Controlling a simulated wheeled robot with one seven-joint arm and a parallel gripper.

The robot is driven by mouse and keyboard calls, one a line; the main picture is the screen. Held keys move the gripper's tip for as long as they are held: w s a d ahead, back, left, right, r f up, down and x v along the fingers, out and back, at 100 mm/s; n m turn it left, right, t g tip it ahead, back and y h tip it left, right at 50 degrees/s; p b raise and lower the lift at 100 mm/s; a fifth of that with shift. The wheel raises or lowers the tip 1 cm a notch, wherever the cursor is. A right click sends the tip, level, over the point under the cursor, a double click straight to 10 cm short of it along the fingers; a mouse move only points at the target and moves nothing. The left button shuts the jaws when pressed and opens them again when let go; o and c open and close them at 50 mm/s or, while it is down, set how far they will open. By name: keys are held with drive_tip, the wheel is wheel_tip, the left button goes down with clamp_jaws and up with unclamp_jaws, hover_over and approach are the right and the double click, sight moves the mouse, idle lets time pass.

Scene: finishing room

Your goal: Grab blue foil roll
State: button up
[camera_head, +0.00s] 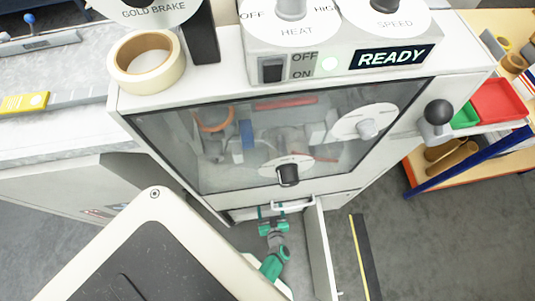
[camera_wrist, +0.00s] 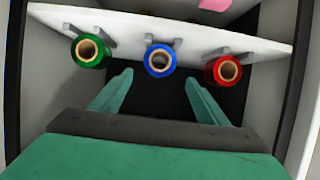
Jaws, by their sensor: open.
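The blue foil roll (camera_wrist: 160,60) rests on a holder on a white panel, in the middle of a row in the wrist view. Its open core faces the camera. My gripper (camera_wrist: 158,84) is open, with its two green fingers apart below and to either side of the blue roll. Nothing shows between the fingertips, and I cannot tell whether they touch the roll. In the head view my gripper (camera_head: 272,222) is low in front of the machine, at the opening under its window. The blue foil roll cannot be made out there.
A green roll (camera_wrist: 88,50) sits left of the blue one and a red roll (camera_wrist: 226,69) right of it. Side walls bound the compartment. An open door (camera_head: 318,250) stands right of my arm. The machine (camera_head: 170,105) carries a tape roll (camera_head: 147,62) on top.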

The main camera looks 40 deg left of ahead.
drive_tip(key=shift+x, duration=1.8)
drive_tip(key=shift+f+x, duration=0.2)
drive_tip(key=shift+x, duration=1)
drive_tip(key=shift+d, duration=0.15)
drive_tip(key=c, duration=1.2)
